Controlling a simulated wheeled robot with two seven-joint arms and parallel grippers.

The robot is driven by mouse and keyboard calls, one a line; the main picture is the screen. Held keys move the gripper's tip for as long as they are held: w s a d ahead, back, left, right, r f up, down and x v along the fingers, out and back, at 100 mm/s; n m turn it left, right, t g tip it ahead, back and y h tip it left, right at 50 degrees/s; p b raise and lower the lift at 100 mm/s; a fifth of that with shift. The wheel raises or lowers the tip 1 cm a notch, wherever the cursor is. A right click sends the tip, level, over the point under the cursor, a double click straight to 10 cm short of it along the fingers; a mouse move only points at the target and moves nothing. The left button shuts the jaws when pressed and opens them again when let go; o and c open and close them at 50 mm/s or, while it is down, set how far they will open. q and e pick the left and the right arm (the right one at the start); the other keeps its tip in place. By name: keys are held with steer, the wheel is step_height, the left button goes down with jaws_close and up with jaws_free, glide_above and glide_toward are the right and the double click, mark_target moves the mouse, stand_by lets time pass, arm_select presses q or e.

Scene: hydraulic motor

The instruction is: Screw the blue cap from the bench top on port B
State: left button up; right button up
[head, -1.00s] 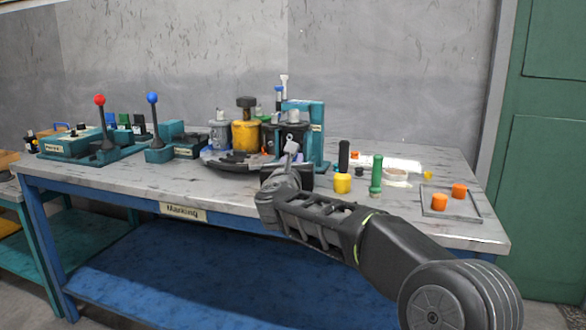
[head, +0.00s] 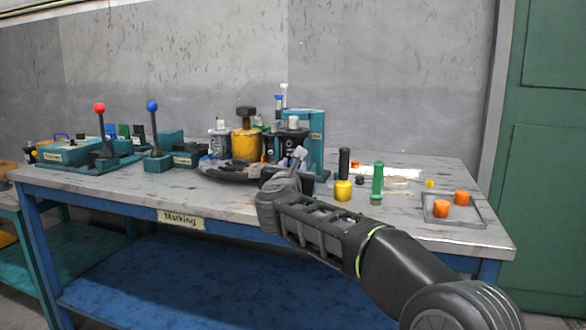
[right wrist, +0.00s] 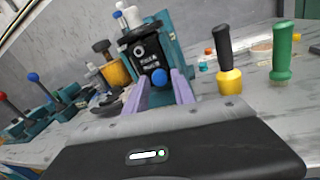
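A black motor block (right wrist: 148,52) with white lettering, too small to read surely, stands against a teal bracket (right wrist: 176,45). A round blue cap (right wrist: 159,77) shows low on its front in the right wrist view; I cannot tell whether it is seated on a port or just in front of it. A pale ringed port (right wrist: 138,50) shows above it. My right gripper (right wrist: 159,79) is open, its lavender fingers on either side of the blue cap with gaps visible. In the head view my right gripper (head: 298,157) is in front of the motor and partly hides it. My left gripper is not in view.
A yellow-and-black screwdriver (head: 343,175) and a green-handled tool (head: 377,183) stand right of my right gripper. A tray (head: 466,219) with orange caps (head: 441,208) lies at the right edge. Levers with red (head: 99,107) and blue (head: 152,105) knobs stand at left.

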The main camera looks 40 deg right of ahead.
stand_by(0.4)
steer(key=shift+n+p, duration=2.9)
steer(key=shift+n, duration=2.2)
steer(key=shift+c, duration=0.2)
jaws_close()
steer(key=shift+d, duration=0.1)
